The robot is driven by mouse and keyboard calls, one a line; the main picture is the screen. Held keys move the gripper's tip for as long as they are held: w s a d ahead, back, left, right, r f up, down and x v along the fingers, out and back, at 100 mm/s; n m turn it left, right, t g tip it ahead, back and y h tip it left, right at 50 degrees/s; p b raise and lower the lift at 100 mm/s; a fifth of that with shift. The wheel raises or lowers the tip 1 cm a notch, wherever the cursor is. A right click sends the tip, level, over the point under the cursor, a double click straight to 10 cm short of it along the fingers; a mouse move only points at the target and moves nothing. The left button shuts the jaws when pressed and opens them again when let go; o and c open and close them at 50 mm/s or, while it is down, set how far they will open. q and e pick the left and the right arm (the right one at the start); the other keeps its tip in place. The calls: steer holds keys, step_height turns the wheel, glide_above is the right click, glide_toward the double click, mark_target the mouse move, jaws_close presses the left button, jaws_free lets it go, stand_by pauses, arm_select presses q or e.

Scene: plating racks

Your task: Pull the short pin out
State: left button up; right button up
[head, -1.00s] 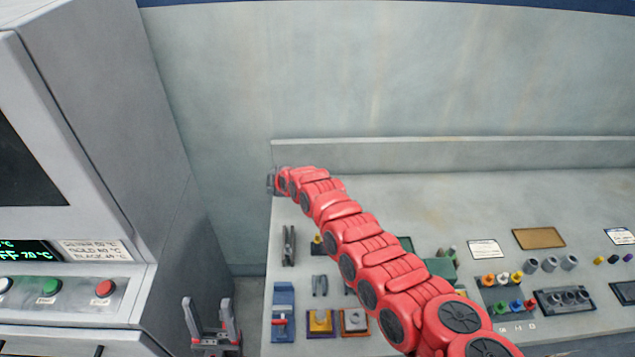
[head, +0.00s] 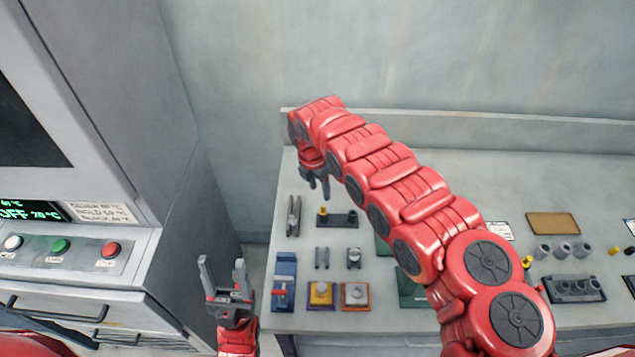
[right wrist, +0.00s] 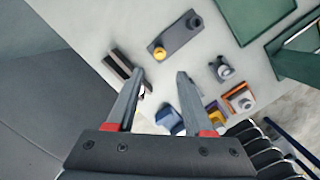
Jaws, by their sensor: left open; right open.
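A dark block (head: 339,221) on the bench's left part carries a yellow-topped pin (head: 323,211) and a dark pin (head: 352,216). Both pins show in the right wrist view, the yellow one (right wrist: 160,53) nearer and the dark one (right wrist: 194,22) farther. I cannot tell which is shorter. My right gripper (head: 318,188) points down, open and empty, above and behind the block. In the right wrist view its open fingers (right wrist: 160,75) are apart from the pins. My left gripper (head: 222,263) is open and empty, left of the bench.
A dark grey slotted piece (head: 293,216) stands left of the block. Small fixtures, including a blue one (head: 284,281), a yellow one (head: 321,294) and an orange-edged one (head: 355,295), sit in front. A cabinet with buttons (head: 61,246) stands at left. The back bench surface is clear.

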mark_target(323, 207)
steer(key=f+b, duration=0.1)
steer(key=f, duration=0.2)
steer(key=f+b, duration=0.2)
steer(key=f, duration=0.1)
steer(key=w+d+f+b, duration=0.1)
steer(key=f+b, duration=0.1)
steer(key=f, duration=0.1)
jaws_close()
steer(key=c, duration=0.7)
jaws_free()
jaws_close()
steer(key=shift+r, duration=0.1)
